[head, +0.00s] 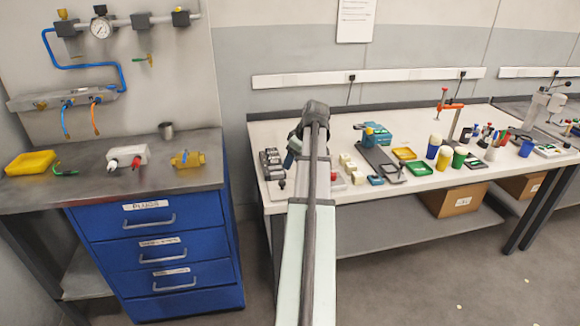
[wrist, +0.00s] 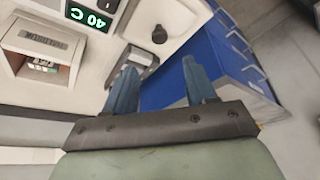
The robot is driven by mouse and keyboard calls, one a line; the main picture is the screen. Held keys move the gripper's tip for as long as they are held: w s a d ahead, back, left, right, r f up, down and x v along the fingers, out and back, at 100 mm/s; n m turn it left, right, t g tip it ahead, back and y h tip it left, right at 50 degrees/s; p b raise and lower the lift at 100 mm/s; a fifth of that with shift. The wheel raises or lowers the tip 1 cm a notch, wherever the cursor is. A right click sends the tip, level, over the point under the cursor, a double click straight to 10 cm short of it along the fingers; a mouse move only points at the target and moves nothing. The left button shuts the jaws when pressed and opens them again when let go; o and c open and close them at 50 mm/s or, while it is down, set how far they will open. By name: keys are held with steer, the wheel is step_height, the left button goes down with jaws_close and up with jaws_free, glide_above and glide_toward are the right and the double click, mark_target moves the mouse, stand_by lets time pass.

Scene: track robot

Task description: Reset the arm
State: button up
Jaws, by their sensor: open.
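My arm stretches forward from the bottom middle of the head view, and its far end is over the left end of the white workbench (head: 375,115). My gripper (wrist: 161,78) shows in the wrist view with its two blue fingers apart and nothing between them. In the head view the gripper is mostly hidden behind the arm. In the wrist view, a pale device with a green "40 C" display (wrist: 90,15) is at the upper left, and a blue drawer cabinet (wrist: 185,75) lies beyond the fingers.
Floor shows between cabinet and bench.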

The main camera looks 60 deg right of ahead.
steer(key=shift+s+r, duration=0.2)
steer(key=shift+r, duration=0.25)
stand_by(0.3)
